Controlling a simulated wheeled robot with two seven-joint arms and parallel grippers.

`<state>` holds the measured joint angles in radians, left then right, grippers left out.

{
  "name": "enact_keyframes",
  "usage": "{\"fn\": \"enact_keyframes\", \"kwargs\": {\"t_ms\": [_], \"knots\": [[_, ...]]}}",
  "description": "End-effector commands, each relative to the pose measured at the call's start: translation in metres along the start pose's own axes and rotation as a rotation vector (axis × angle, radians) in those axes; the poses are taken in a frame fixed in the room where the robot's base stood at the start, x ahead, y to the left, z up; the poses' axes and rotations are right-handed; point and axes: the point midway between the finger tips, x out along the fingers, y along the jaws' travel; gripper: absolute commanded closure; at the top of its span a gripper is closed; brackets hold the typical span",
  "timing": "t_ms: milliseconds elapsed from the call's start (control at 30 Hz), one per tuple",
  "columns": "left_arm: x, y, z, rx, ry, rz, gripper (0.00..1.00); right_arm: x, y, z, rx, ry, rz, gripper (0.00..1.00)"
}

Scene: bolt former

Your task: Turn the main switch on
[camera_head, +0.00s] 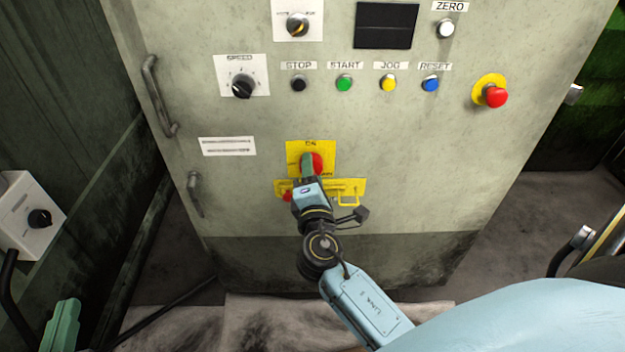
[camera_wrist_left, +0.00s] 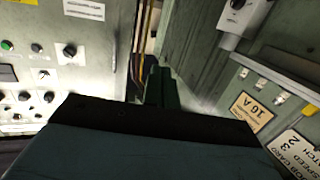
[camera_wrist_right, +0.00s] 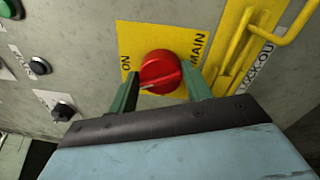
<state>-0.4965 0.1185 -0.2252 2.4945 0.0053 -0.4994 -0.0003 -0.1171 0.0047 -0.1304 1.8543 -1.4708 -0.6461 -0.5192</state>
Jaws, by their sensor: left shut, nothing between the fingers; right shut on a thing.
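The main switch is a red rotary knob (camera_head: 318,160) on a yellow plate (camera_head: 325,147) low on the cabinet front. My right gripper (camera_head: 308,166) reaches up to it from below and is shut on the knob. In the right wrist view, the green fingers of my right gripper (camera_wrist_right: 160,85) sit on both sides of the red knob (camera_wrist_right: 160,68), with ON and MAIN lettered on the plate. I cannot tell exactly where the knob points. My left gripper (camera_wrist_left: 161,88) is shut and empty, beside panels in the left wrist view. Its green part shows at the lower left (camera_head: 62,325).
A yellow lock-out bracket (camera_head: 350,190) sits just below the switch plate. Above are a row of push buttons (camera_head: 344,83), a speed dial (camera_head: 243,86) and a red emergency stop (camera_head: 495,95). A door handle (camera_head: 160,95) juts out at left. A control box (camera_head: 28,215) stands far left.

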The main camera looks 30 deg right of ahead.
Motion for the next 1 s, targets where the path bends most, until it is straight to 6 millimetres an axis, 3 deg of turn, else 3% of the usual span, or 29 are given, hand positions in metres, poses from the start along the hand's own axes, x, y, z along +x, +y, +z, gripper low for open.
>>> {"fn": "enact_keyframes", "kwargs": {"t_ms": [167,300,700,1000], "knots": [[-0.004,0.010,-0.048,-0.012,0.317,0.026,1.00,-0.001,-0.006,-0.001,0.119,-0.011,-0.005,0.74],[-0.019,0.016,-0.081,-0.024,0.544,0.042,1.00,-0.001,-0.006,-0.001,0.208,-0.018,-0.004,0.74],[-0.041,0.015,-0.099,-0.027,0.828,0.043,1.00,-0.001,-0.006,-0.002,0.419,-0.032,-0.003,0.74],[-0.052,0.015,-0.104,-0.029,0.927,0.044,1.00,0.000,-0.005,-0.002,0.491,-0.038,-0.002,0.74]]}}
